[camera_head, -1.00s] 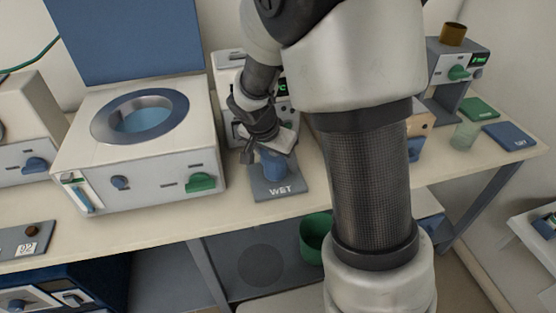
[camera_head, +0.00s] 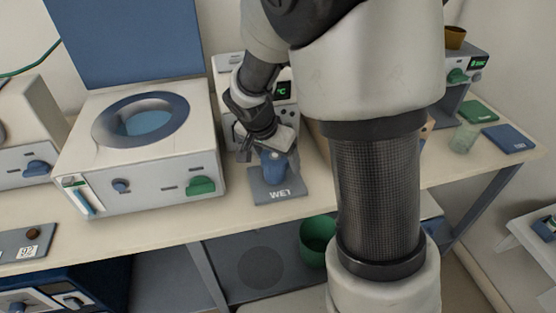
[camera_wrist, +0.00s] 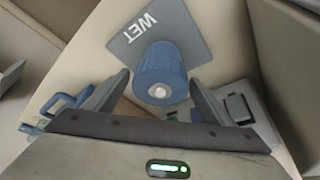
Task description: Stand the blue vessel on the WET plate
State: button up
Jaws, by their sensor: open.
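The blue vessel (camera_head: 273,164) stands on the dark WET plate (camera_head: 278,187) on the bench. In the wrist view the blue vessel (camera_wrist: 158,74) is between and a little beyond the two fingers, with its top towards me. The WET plate (camera_wrist: 185,35) shows behind it with its white lettering. My gripper (camera_head: 268,146) is just above and behind the vessel in the head view. In the wrist view my gripper (camera_wrist: 158,92) has its fingers apart, with gaps beside the vessel. The vessel's far side and the plate under it are hidden.
A white bath with a round opening (camera_head: 141,121) and raised blue lid stands left of the plate. A white unit with a green display (camera_head: 284,89) stands behind my gripper. A clear greenish glass (camera_head: 464,137) and a blue plate (camera_head: 509,139) are at the right. A green bin (camera_head: 318,238) sits below.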

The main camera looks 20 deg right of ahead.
jog(key=p+v, duration=0.1)
jog(key=v, duration=0.7)
jog(key=shift+a+r, duration=0.1)
jog(key=shift+r, duration=0.2)
jog(key=shift+s+a+r, duration=0.1)
jog(key=shift+s+r, duration=0.25)
jog(key=shift+r, duration=0.3)
jog(key=s+d+r+n+t+y, duration=0.1)
jog(key=s+r+n, duration=0.3)
jog(key=s, duration=0.5)
jog(key=s+d+r+n+t+y, duration=0.1)
jog(key=s+r+n+y, duration=0.1)
jog(key=s+r+n, duration=0.3)
jog(key=s+r, duration=0.1)
jog(key=s, duration=0.3)
jog(key=shift+s+r, duration=0.15)
jog(key=shift+c, duration=0.6)
